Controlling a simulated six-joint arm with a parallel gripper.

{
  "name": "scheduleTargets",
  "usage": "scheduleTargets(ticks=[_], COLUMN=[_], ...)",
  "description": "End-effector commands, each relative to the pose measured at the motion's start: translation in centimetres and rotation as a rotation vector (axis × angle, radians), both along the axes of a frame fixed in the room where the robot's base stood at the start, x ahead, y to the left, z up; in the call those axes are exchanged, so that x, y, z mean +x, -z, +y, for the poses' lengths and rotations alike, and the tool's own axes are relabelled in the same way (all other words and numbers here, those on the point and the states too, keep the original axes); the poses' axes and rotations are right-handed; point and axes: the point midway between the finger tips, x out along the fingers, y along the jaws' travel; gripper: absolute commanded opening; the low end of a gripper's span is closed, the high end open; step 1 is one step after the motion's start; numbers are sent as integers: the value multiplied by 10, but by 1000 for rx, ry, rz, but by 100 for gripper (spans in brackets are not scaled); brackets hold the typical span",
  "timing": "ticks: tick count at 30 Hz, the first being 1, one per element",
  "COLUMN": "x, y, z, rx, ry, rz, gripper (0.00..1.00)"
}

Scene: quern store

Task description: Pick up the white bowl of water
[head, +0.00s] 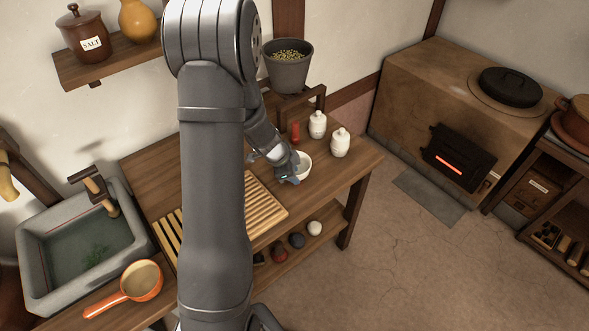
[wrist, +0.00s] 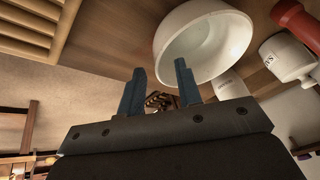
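The white bowl (head: 305,163) stands on the wooden table, partly hidden behind my gripper in the head view. In the wrist view the white bowl (wrist: 215,38) is large at the top, with its pale inside showing; I cannot make out water in it. My gripper (head: 286,176) is at the bowl's left, near side in the head view. In the wrist view my gripper (wrist: 159,68) has its two dark fingers apart. The right fingertip overlaps the bowl's wall and the left one is outside it. I cannot tell whether either touches the bowl.
Two white lidded jars (head: 340,143) (head: 317,124) and a red shaker (head: 296,132) stand behind the bowl. A slatted wooden rack (head: 262,203) lies to the left. Beyond it are a stone sink (head: 35,262) and an orange pan (head: 145,281). The table's front right corner is clear.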

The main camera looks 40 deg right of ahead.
Motion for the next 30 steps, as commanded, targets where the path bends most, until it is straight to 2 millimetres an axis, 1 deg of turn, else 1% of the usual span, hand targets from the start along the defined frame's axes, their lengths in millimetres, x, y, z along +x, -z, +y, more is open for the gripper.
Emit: scheduleTargets(ticks=[1,3,6,14,18,19,30], x=[-2,-2,-1,-1,-1,-1,-1], y=[7,14,19,20,20,20,20], z=[-3,-6,-8,-9,-9,-9,-9], rx=[2,2,1,1,1,1,1], ry=[2,1,1,1,1,1,1], rz=[2,1,0,-1,-1,-1,-1], gripper=[32,32,32,32,4,0,0])
